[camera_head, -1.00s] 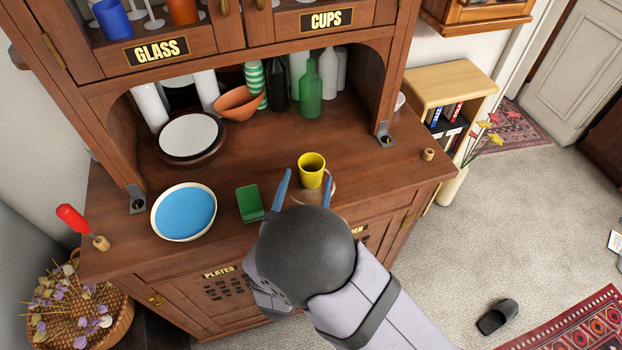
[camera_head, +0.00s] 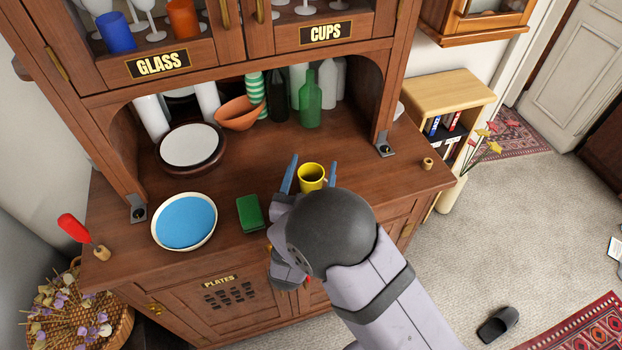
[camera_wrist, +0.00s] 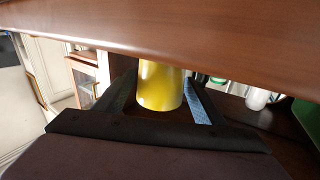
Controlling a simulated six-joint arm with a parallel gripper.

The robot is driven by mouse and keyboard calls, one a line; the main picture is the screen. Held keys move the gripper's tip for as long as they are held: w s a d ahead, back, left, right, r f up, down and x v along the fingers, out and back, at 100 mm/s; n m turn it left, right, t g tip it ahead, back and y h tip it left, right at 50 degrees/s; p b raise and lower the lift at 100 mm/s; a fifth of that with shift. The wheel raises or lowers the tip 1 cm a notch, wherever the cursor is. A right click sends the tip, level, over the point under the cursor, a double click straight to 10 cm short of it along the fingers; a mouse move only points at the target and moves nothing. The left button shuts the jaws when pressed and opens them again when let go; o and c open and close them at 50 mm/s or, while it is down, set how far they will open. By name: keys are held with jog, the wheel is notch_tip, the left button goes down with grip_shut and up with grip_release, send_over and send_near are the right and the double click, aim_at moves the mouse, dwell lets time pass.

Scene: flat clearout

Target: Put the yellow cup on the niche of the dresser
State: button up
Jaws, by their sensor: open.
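The yellow cup (camera_head: 311,178) stands upright on the dresser's counter, in front of the niche (camera_head: 235,140). My gripper (camera_head: 311,175) is open, with one blue finger to the left of the cup and the other just to its right. In the wrist view the yellow cup (camera_wrist: 160,86) shows between the two open fingers (camera_wrist: 163,95). Whether either finger touches it I cannot tell. The lower part of the cup's near side is partly hidden by my wrist in the head view.
A green block (camera_head: 249,213) and a blue-centred bowl (camera_head: 184,220) lie left of my gripper. Inside the niche stand a plate stack (camera_head: 190,146), an orange bowl (camera_head: 240,113) and a green bottle (camera_head: 310,98). Bare counter lies between them and the cup.

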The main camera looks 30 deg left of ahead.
jog(key=shift+x, duration=1.3)
jog(key=c, duration=1.3)
jog(key=shift+o, duration=0.2)
jog(key=shift+r, duration=0.2)
notch_tip(320, 180, up, 10)
jog(key=b, duration=0.1)
jog(key=shift+f, duration=0.2)
